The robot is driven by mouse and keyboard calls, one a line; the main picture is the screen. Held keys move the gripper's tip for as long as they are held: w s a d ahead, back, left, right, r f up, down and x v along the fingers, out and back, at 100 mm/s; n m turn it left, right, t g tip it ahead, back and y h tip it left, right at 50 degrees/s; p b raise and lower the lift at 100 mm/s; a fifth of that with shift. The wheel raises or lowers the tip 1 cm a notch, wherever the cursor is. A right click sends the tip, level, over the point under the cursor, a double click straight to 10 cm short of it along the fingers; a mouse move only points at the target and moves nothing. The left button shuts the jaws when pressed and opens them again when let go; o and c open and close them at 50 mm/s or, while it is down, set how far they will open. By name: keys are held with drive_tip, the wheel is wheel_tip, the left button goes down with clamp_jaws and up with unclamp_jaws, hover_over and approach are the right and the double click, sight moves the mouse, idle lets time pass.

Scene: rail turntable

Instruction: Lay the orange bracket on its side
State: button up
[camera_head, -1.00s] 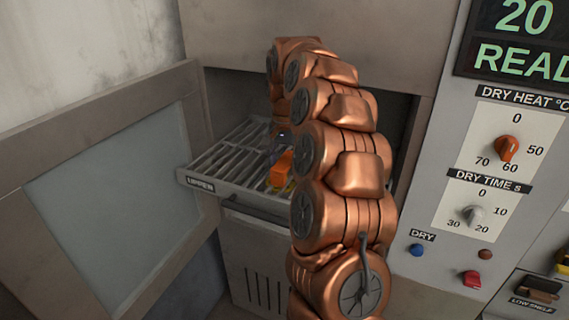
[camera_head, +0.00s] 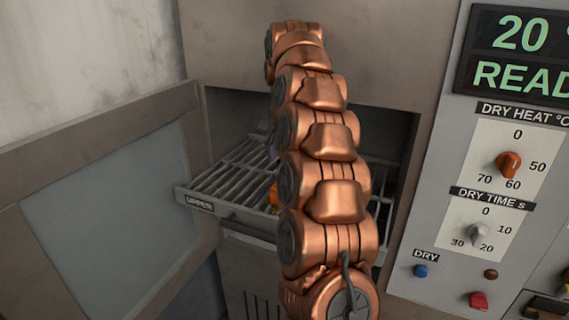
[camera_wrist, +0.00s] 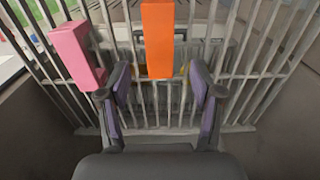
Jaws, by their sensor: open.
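The orange bracket (camera_wrist: 158,38) shows in the wrist view as a tall orange bar over the rack bars, its lower end near the gap between my fingertips. In the head view only a small orange part (camera_head: 273,196) shows beside my arm, which hides the rest. My gripper (camera_wrist: 160,77) is open in the wrist view, one finger on each side of the gap and nothing clamped. I cannot tell whether the bracket's end touches a finger. In the head view my arm covers the gripper almost wholly.
A pink block (camera_wrist: 76,52) lies on the rack left of the bracket, close to my left finger. The wire rack (camera_head: 222,176), labelled UPPER, is pulled out of the cabinet. The open door (camera_head: 105,190) stands left. The control panel (camera_head: 500,200) is at right.

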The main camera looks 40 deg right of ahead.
drive_tip(key=shift+r+p, duration=1.35)
drive_tip(key=shift+r, duration=0.65)
drive_tip(key=s+a+f+n, duration=0.2)
drive_tip(key=s+a+n, duration=0.2)
drive_tip(key=s+a, duration=0.35)
drive_tip(key=s+a+f+n, duration=0.2)
drive_tip(key=s+a+n, duration=0.1)
drive_tip(key=s+a, duration=0.5)
drive_tip(key=s+a+f+n+g, duration=0.1)
drive_tip(key=s+a+f, duration=0.3)
drive_tip(key=s, duration=0.6)
drive_tip(key=s+a+f+n, duration=0.3)
drive_tip(key=s+f, duration=0.4)
drive_tip(key=s, duration=0.3)
drive_tip(key=shift+a+f+n+g, duration=0.15)
drive_tip(key=shift+a+n+g, duration=0.25)
drive_tip(key=shift+a, duration=0.1)
drive_tip(key=shift+d, duration=0.1)
